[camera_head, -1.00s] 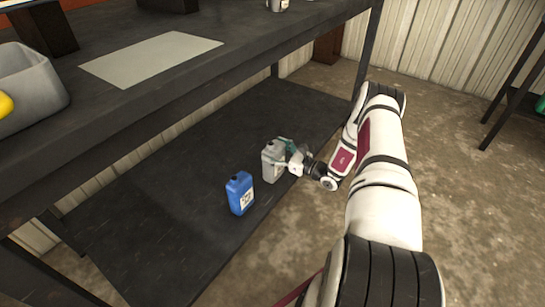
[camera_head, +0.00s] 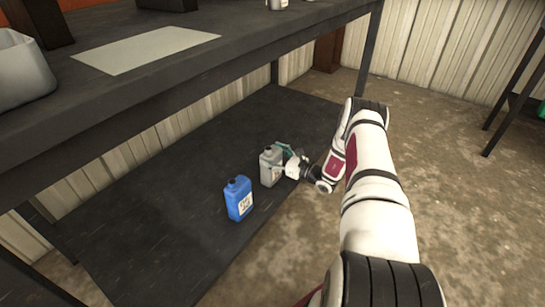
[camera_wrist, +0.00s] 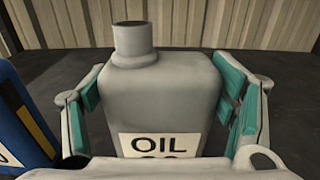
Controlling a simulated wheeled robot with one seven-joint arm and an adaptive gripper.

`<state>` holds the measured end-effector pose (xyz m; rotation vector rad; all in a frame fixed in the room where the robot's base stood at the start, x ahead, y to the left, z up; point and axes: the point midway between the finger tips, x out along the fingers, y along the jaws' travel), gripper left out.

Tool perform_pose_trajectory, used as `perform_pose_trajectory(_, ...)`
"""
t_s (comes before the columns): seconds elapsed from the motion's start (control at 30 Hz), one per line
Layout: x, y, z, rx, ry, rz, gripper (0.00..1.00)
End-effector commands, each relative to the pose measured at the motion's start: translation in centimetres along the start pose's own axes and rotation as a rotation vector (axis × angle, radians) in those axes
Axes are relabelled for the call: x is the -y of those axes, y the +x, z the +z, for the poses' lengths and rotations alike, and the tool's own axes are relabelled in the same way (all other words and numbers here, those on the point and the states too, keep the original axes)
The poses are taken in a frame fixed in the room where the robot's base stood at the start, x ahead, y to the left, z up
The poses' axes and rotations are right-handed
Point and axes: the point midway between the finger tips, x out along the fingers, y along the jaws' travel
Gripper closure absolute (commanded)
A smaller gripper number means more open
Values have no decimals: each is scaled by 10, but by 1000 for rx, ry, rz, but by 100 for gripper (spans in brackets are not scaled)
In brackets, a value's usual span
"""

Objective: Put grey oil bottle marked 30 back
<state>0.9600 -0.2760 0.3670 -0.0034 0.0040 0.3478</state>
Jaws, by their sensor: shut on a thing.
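The grey oil bottle (camera_head: 269,169) stands upright on the black lower shelf (camera_head: 165,222), near its front edge. In the wrist view the grey bottle (camera_wrist: 160,95) fills the middle, with its neck at the top and a white label reading OIL; the number below is mostly cut off. My gripper (camera_head: 284,160) is shut on the bottle, and in the wrist view its teal finger pads (camera_wrist: 160,112) lie against both sides of the body. I cannot tell whether the bottle's base touches the shelf.
A blue bottle (camera_head: 238,199) with a white label stands left of the grey one; its edge shows in the wrist view (camera_wrist: 22,120). The upper tabletop (camera_head: 190,58) overhangs the shelf, with a grey bin (camera_head: 22,75) and a pale sheet (camera_head: 145,50). The shelf behind is bare.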

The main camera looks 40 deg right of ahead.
Motion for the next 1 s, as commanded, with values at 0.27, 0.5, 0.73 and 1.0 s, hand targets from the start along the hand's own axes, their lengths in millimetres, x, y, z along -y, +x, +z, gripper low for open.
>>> perform_pose_trajectory(0.27, 0, 0, -2, 0, 1, 0, 2)
perform_pose_trajectory(0.5, 0, 0, -2, 0, 0, 0, 2)
perform_pose_trajectory(0.73, 1, -18, 2, -1, 3, -4, 2)
perform_pose_trajectory(1.0, 1, -74, 3, -1, 3, -5, 2)
